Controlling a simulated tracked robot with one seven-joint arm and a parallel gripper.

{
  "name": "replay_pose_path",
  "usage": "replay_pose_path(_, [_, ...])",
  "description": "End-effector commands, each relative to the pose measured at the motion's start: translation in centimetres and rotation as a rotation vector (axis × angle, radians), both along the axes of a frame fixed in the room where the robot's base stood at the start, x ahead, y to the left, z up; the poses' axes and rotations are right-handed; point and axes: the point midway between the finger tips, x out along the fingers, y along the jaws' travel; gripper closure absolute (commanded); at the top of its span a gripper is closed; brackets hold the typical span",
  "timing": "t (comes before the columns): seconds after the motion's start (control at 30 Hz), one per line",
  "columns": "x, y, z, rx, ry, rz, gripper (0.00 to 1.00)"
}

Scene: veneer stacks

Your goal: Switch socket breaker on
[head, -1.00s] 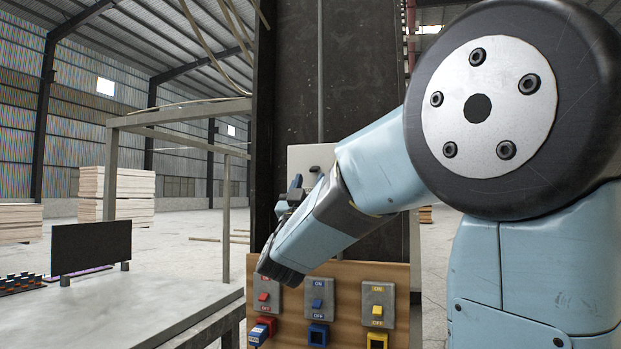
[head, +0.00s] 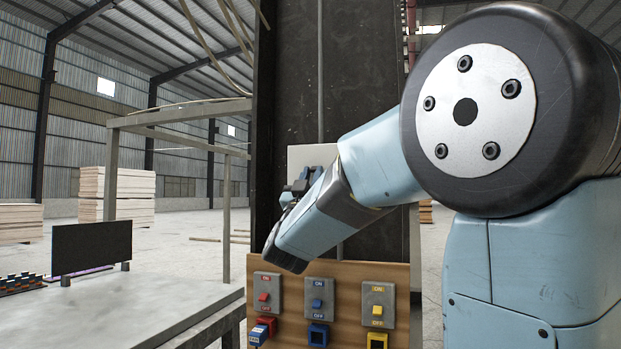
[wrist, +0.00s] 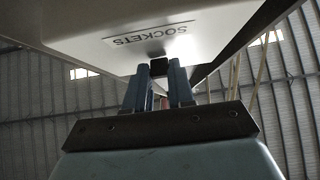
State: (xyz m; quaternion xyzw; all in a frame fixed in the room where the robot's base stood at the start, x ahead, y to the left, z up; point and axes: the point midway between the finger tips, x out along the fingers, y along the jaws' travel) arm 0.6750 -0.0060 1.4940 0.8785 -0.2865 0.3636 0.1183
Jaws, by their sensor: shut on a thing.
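The socket breaker is a pale box (head: 312,156) on the dark column, partly hidden by my arm in the head view. In the wrist view its pale face (wrist: 205,50) fills the top, with a "SOCKETS" label (wrist: 150,33). A small black breaker lever (wrist: 158,67) sticks out below the label. My gripper (wrist: 159,75) has its two blue fingers on either side of this lever and is shut on it. In the head view my gripper (head: 297,187) is at the box's lower left. The lever is too hidden there to tell its position.
Below, a wooden board carries a red switch (head: 265,296), a blue switch (head: 317,300) and a yellow switch (head: 378,307), with sockets under them. A grey table (head: 150,300) with a dark panel (head: 91,248) stands at left. Veneer stacks (head: 117,193) are farther back.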

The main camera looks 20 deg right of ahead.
Motion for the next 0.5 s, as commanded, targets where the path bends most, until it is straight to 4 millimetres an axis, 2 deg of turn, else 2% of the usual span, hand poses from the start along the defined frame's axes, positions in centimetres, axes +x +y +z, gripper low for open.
replay_pose_path(0.13, [0.03,0.11,0.01,-0.001,0.0,0.002,1.0])
replay_pose_path(0.2, [0.07,0.71,-0.01,-0.001,0.0,0.006,1.0])
replay_pose_path(0.5, [-0.13,0.45,0.3,0.023,0.033,0.008,1.0])
